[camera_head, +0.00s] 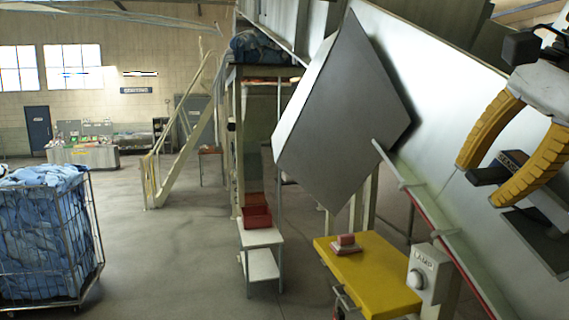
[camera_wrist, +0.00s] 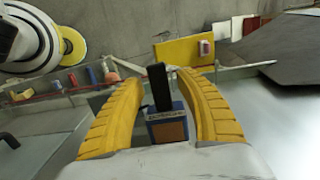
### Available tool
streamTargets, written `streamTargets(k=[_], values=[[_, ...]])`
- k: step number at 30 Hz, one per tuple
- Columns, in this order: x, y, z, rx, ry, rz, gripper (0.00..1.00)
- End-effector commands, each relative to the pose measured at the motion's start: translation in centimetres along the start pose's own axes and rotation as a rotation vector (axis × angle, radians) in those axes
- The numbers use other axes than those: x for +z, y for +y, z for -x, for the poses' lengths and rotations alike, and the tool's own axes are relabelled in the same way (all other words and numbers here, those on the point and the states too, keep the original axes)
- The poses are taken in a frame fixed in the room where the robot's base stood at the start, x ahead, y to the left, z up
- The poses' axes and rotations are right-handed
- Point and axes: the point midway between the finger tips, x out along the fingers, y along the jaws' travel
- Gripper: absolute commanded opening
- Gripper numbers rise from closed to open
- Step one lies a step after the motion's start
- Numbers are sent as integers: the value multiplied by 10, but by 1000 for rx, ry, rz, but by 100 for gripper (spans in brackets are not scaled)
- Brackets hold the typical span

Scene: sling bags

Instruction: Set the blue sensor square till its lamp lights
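The sensor (camera_head: 512,159) is a small dark labelled box beside the sloping pale metal panel, partly hidden by my gripper in the head view. In the wrist view the sensor (camera_wrist: 168,128) shows a blue body with a brown face, and a black bar stands behind it. My gripper (camera_head: 477,182) has two yellow ribbed fingers, spread to either side of the sensor. In the wrist view my gripper (camera_wrist: 158,80) looks open, with a gap at the left; contact at the right is unclear. The lamp (camera_head: 416,279) is a white dome on a grey box marked LAMP and looks unlit.
A pale rail with a red strip (camera_head: 453,258) runs along the panel's lower edge. A large grey plate (camera_head: 340,120) hangs left of it. A yellow table (camera_head: 372,280) carries a pinkish block (camera_head: 346,243).

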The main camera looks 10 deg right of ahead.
Motion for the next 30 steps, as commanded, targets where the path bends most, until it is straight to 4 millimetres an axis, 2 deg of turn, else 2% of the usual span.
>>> streamTargets(k=[10, 14, 21, 25, 30], values=[[0, 0, 3, 0, 0, 0, 43], [-1, 0, 20, 0, 1, -3, 43], [-1, 0, 62, 0, 1, -3, 43], [-1, 0, 73, 0, 0, -1, 43], [0, 0, 76, 0, 0, 0, 43]])
